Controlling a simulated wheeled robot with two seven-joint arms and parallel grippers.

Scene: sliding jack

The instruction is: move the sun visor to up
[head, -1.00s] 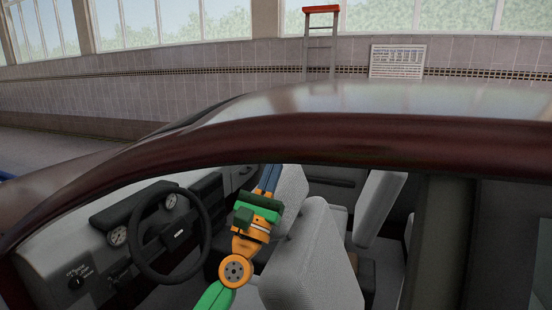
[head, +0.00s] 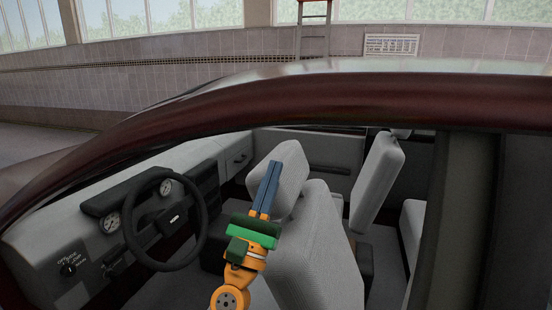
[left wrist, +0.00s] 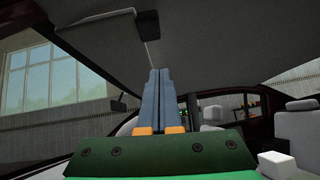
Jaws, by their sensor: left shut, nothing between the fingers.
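My left gripper (head: 274,166) reaches into the car, its blue-grey fingers together, pointing up in front of the seats. In the left wrist view its shut fingers (left wrist: 159,72) point toward the roof lining, with nothing between them. A broad dark panel (left wrist: 95,52) under the roof, left of the fingers in that view, may be the sun visor; I cannot tell it clearly from the lining, nor its angle. The fingers show no clear contact with it. In the head view the roof hides the visor. My right gripper is in neither view.
The dark red roof edge (head: 300,132) spans above the opening. The steering wheel (head: 165,220) is left of my arm, and a grey front seat (head: 315,250) is close on its right. A dark block (left wrist: 147,25) sits on the ceiling; a small dark mirror-like part (left wrist: 118,103) hangs below.

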